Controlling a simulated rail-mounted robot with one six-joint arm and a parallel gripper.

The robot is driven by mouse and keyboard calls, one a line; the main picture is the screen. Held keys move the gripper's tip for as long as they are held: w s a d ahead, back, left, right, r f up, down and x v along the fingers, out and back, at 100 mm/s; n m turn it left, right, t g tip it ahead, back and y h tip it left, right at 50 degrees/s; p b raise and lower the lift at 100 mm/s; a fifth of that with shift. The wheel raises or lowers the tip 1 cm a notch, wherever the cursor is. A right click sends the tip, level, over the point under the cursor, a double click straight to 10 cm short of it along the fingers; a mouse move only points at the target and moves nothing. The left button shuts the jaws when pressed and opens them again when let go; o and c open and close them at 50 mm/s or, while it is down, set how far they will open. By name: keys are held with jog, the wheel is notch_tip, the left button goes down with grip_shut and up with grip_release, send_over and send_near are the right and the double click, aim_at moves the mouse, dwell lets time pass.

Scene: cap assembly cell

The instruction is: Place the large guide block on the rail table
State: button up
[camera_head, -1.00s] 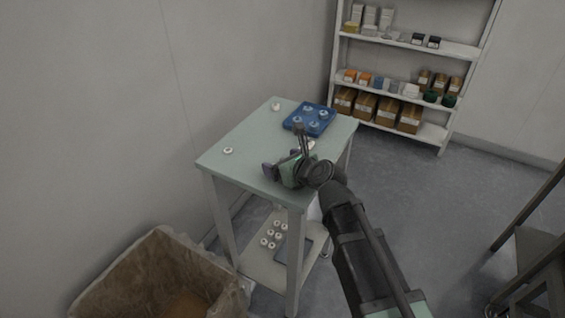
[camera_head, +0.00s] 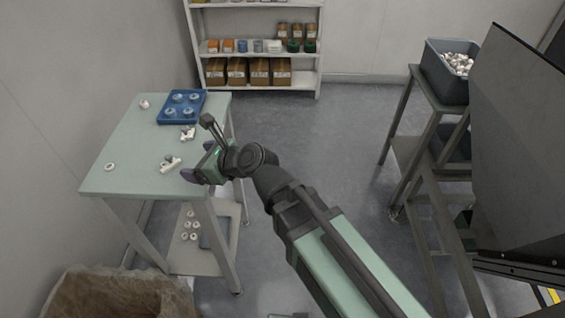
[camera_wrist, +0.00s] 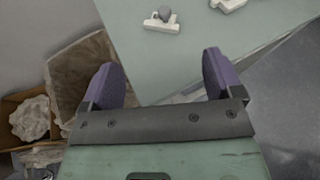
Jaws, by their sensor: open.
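Two small white blocks lie on the pale green table (camera_head: 126,140). The nearer block (camera_head: 170,164) has a grey knob and also shows at the top of the wrist view (camera_wrist: 161,24). The farther block (camera_head: 187,133) is partly cut off in the wrist view (camera_wrist: 228,5). I cannot tell which is the large guide block, or whether this is the rail table. My gripper (camera_head: 198,162) is at the table's right edge, right of the nearer block. Its purple fingers stand apart with nothing between them in the wrist view (camera_wrist: 160,78).
A blue tray (camera_head: 164,118) with several round parts sits at the table's back. A lined carton (camera_head: 120,290) stands in front. A dark rack (camera_head: 412,150) stands right, beyond open floor. Shelving (camera_head: 262,70) is behind.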

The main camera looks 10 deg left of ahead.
jog(key=w+d+f+n+h, duration=0.3)
jog(key=d+n, duration=0.2)
jog(key=d, duration=0.4)
jog(key=w+d+f+n+h, duration=0.25)
jog(key=d+f+n, duration=0.2)
jog(key=d, duration=0.45)
jog(key=s+d+f+n+g+h, duration=0.1)
jog(key=d+n, duration=0.4)
jog(key=d, duration=0.7)
jog(key=s+d+f+n+g+h, duration=0.2)
jog(key=d+n+h, duration=0.4)
jog(key=d, duration=0.6)
jog(key=shift+s+d+g, duration=0.25)
jog(key=shift+s+g, duration=0.25)
jog(key=shift+g, duration=0.1)
